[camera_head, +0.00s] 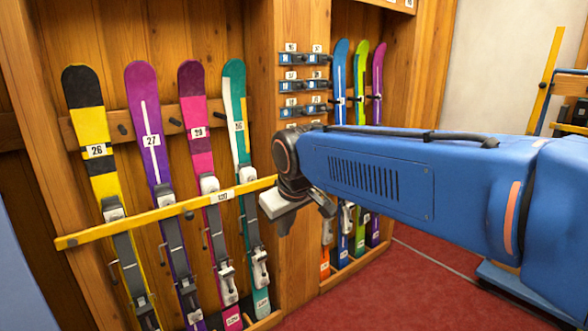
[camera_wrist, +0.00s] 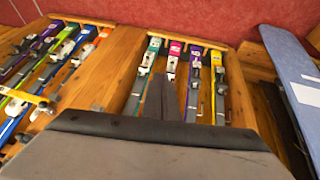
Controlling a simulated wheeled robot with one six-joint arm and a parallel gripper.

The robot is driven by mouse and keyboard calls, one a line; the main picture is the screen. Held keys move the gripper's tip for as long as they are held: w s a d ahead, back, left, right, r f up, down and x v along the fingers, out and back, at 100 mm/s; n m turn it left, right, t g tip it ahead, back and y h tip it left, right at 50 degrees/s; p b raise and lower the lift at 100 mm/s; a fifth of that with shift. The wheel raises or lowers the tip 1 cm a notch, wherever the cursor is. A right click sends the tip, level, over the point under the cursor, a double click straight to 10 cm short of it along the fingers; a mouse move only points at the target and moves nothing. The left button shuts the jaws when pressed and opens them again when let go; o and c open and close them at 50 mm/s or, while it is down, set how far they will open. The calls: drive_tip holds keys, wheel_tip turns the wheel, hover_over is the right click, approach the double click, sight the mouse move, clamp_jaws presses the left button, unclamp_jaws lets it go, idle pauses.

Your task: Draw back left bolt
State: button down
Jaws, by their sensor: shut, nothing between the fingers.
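A yellow bar (camera_head: 140,221) crosses the left bay in front of the skis in the head view. A dark round knob (camera_head: 188,215) sits near its middle, and a white label (camera_head: 222,197) is further right. I cannot make out a bolt for certain; the bar's right end lies close beside my gripper. My gripper (camera_head: 284,226) is shut and empty, in front of the post between the two bays. In the wrist view its dark fingers (camera_wrist: 167,98) point toward the left bay's skis, seen upside down. The gripper body hides the left bay's bar there.
Yellow-black (camera_head: 84,122), purple (camera_head: 143,105), pink (camera_head: 193,105) and teal (camera_head: 233,105) skis stand in the left bay. More skis (camera_head: 361,65) stand in the right bay, partly behind my blue arm. Labelled brackets (camera_head: 300,86) line the post. The red floor (camera_head: 405,262) is clear in front.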

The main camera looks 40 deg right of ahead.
drive_tip(key=w+d+r+h, duration=0.1)
drive_tip(key=w+d+r, duration=0.2)
drive_tip(key=w+d, duration=0.2)
drive_tip(key=w+d+r, duration=0.3)
drive_tip(key=w+d, duration=0.2)
drive_tip(key=w, duration=0.5)
drive_tip(key=w+d+r+n+h, duration=0.1)
drive_tip(key=w+d+r, duration=0.2)
drive_tip(key=w+d, duration=0.2)
drive_tip(key=w, duration=0.3)
drive_tip(key=shift+w+d+r+h, duration=0.2)
drive_tip(key=shift+d+r+h, duration=0.1)
drive_tip(key=shift+d+r, duration=0.1)
drive_tip(key=shift+f, duration=0.1)
drive_tip(key=w+d+f, duration=0.5)
drive_tip(key=d+f, duration=0.2)
drive_tip(key=f, duration=0.2)
drive_tip(key=shift+w, duration=0.25)
drive_tip(key=shift+d, duration=0.1)
drive_tip(key=shift+w+d, duration=0.15)
drive_tip(key=shift+d, duration=2)
